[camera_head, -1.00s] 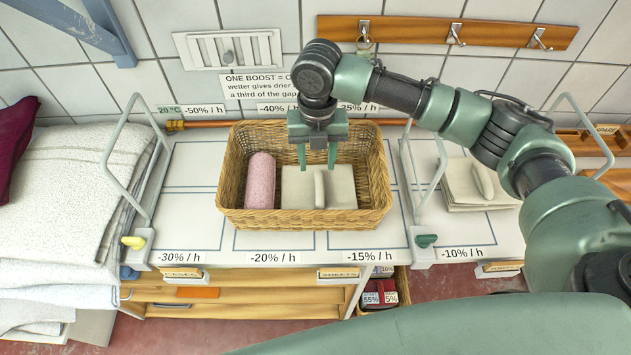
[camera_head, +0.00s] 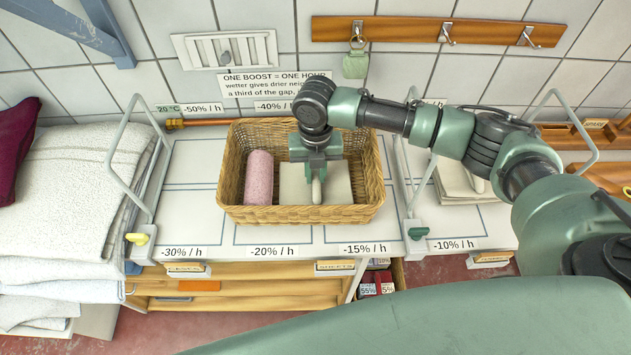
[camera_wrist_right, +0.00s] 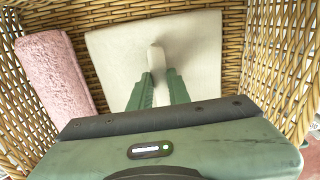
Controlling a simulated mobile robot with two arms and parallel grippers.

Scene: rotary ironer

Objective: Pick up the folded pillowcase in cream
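The folded pillowcase in cream (camera_head: 338,188) lies flat in the wicker basket (camera_head: 300,214), with a raised ridge along its middle. In the right wrist view the pillowcase (camera_wrist_right: 205,45) shows almost whole. My right gripper (camera_head: 316,178) is down inside the basket. In the wrist view its fingers (camera_wrist_right: 159,85) stand close on both sides of the ridge and appear shut on it. The pillowcase still lies at the basket's bottom. My left gripper is not in view.
A pink rolled cloth (camera_head: 259,178) lies left of the pillowcase in the basket. Another pale folded cloth (camera_head: 455,180) lies to the right, past a wire rack. White folded linens (camera_head: 75,190) are stacked at the left. The basket walls surround my gripper.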

